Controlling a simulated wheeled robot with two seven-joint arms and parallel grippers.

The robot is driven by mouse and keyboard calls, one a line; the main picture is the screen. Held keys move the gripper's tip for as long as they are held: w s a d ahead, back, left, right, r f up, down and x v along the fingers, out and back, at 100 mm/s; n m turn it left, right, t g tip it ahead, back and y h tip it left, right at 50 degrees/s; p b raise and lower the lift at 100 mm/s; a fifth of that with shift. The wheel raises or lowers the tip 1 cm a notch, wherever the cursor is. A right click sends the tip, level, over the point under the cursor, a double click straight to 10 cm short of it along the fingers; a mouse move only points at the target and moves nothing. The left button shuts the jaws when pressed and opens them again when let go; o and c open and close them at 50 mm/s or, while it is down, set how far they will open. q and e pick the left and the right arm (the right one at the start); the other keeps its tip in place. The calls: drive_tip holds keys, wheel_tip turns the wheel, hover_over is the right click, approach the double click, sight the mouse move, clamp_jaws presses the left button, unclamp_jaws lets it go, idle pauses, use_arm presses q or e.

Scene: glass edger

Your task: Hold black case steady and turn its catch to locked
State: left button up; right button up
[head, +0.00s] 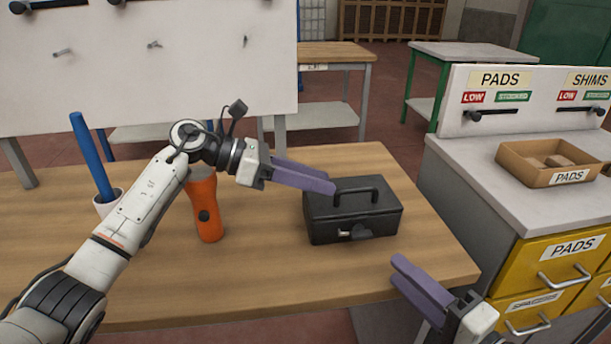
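The black case (370,218) stands upright and closed on the wooden table, its carry handle (357,190) raised on the lid. Its catch (355,232) is a small grey piece on the front face; its exact setting is too small to tell. My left gripper (334,189) reaches in from the left, its purple fingertips over the case's upper left edge, beside the handle; whether they touch it I cannot tell. My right gripper (396,268) is in front of the case, to the right, apart from it, near the table's front edge. Nothing shows between its fingers.
An orange flashlight (207,210) stands on the table behind my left forearm. A cup (108,203) with a blue stick (92,155) is further left. A grey cabinet (470,190) with yellow drawers stands at right, holding a cardboard box (548,178). Table in front of the case is clear.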

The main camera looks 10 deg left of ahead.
sight(353, 191)
use_arm(q)
drive_tip(key=x, duration=0.8)
